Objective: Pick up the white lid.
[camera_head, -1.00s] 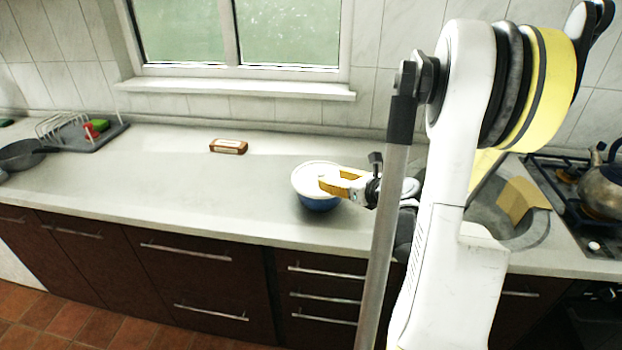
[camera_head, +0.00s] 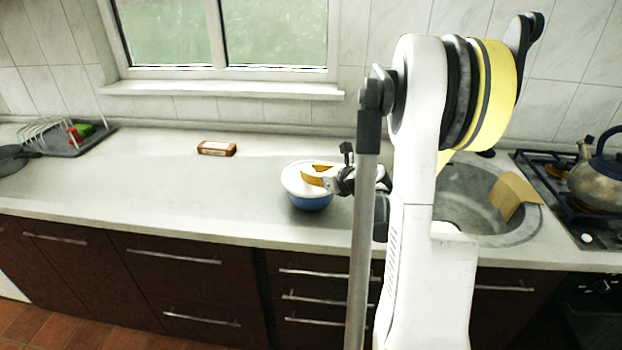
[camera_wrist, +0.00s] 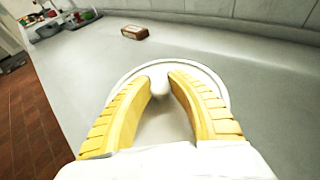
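The white lid (camera_head: 293,180) lies on top of a blue pot (camera_head: 311,202) on the counter, near the counter's front edge. In the wrist view the lid (camera_wrist: 213,78) shows as a pale disc with a raised rim, and a white knob (camera_wrist: 158,80) stands at its middle. My gripper (camera_head: 306,175) is at the lid from the right. In the wrist view its two yellow fingers (camera_wrist: 160,84) stand apart on either side of the knob, with a gap visible near the tips. The fingers hide part of the lid, and the pot is hidden below it.
A brown box-like item (camera_head: 216,148) lies on the counter (camera_head: 180,185) behind and left of the pot. A dish rack (camera_head: 62,140) is at the far left. The sink (camera_head: 465,200) and a kettle (camera_head: 597,180) on the stove are to the right. The counter left of the pot is clear.

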